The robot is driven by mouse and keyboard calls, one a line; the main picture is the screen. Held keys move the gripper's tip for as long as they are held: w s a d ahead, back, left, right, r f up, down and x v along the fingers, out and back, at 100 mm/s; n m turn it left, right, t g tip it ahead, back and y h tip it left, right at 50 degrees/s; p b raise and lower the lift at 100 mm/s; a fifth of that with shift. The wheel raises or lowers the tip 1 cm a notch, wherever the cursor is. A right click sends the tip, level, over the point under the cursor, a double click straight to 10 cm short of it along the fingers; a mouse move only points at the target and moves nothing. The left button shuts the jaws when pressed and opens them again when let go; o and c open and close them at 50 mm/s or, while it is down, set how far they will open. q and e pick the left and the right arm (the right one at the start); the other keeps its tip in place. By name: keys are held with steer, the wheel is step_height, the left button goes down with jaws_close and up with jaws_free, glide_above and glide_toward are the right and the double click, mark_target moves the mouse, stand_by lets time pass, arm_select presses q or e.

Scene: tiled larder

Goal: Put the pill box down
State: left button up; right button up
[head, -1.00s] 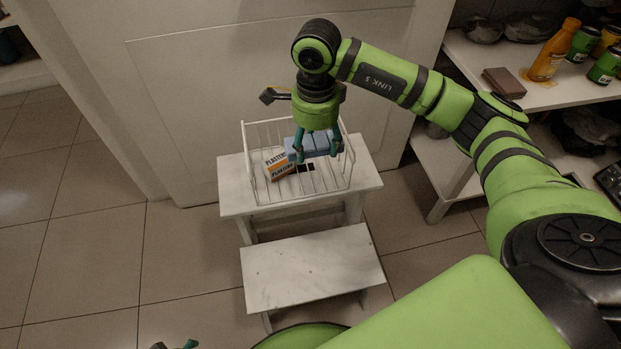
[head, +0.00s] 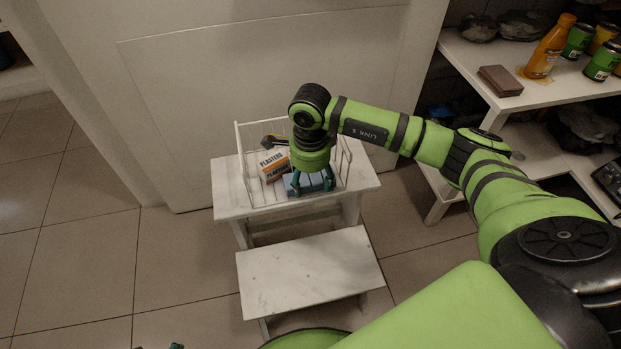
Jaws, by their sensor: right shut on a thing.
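The pill box (head: 313,182) is blue and sits low inside the white wire basket (head: 246,193), near its front side. My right gripper (head: 312,187) is shut on it from above, its teal fingers on either side of the box. Whether the box touches the basket floor cannot be told. The basket stands on the top of a white step stool (head: 231,195). At the bottom edge a small tip of my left gripper (head: 175,346) shows; its jaws are cut off.
An orange and white plasters box (head: 275,165) leans in the basket's left part, beside the gripper. The stool's lower step (head: 309,268) is bare.

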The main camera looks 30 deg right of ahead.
mark_target(310, 180)
arm_select(q)
steer(key=shift+r, duration=0.1)
arm_select(e)
steer(key=shift+f, duration=0.1)
steer(key=o, duration=1.2)
steer(key=shift+c, duration=0.2)
arm_select(q)
steer(key=shift+r, duration=0.25)
step_height(310, 180, down, 6)
steer(key=p, duration=0.2)
steer(key=shift+s, duration=0.15)
arm_select(e)
step_height(310, 180, up, 12)
steer(key=shift+r, duration=0.2)
